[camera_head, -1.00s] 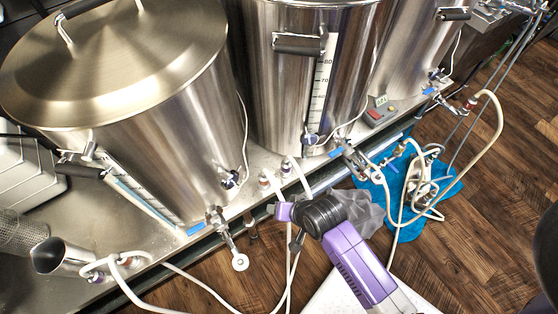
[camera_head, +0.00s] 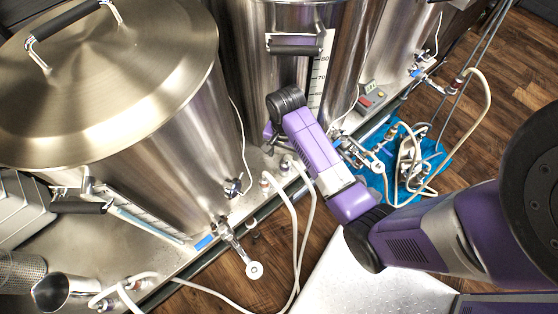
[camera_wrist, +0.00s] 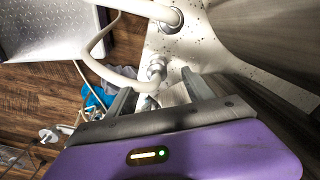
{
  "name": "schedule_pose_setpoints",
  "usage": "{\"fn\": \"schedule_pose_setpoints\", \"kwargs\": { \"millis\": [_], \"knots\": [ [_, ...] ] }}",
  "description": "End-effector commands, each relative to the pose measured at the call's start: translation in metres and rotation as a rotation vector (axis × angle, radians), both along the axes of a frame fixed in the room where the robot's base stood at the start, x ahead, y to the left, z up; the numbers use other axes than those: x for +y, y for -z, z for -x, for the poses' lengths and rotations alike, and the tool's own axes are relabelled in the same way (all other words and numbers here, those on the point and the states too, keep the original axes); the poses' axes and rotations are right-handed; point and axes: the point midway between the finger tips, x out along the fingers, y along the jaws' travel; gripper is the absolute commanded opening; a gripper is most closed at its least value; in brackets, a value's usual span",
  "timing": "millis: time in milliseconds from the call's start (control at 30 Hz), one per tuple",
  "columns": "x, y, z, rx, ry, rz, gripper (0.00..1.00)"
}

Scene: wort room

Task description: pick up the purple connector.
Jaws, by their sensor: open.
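In the head view, two small hose-end connectors stand on the steel bench in front of the kettles, a left one (camera_head: 265,181) and a right one (camera_head: 285,166). Purple tints are too small to tell which is the purple connector. In the wrist view, one metal connector with a white hose (camera_wrist: 156,68) stands just beyond my fingertips, roughly between them. Another hose fitting (camera_wrist: 172,20) stands farther up. My gripper (camera_wrist: 160,90) is open and empty, both fingers showing. In the head view it is mostly hidden behind my wrist, close to the middle kettle.
Large steel kettles (camera_head: 150,120) line the bench close to my gripper. A valve (camera_head: 226,232) sticks out from the left kettle. White hoses (camera_head: 297,235) loop over the bench edge. A pump with tubing sits on a blue cloth (camera_head: 437,162) on the floor.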

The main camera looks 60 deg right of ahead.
Motion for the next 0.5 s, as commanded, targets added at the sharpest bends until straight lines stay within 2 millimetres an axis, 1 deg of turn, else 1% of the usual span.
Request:
{"fn": "schedule_pose_setpoints", "kwargs": {
  "millis": [67,167,367,500],
  "knots": [
    [-0.004,0.001,0.001,0.014,0.013,-0.003,0.60],
    [-0.005,0.010,0.002,0.019,0.017,-0.005,0.60],
    [-0.005,0.030,0.004,0.017,0.016,-0.005,0.60],
    [-0.007,0.049,0.009,0.018,0.017,-0.005,0.60]
  ]
}}
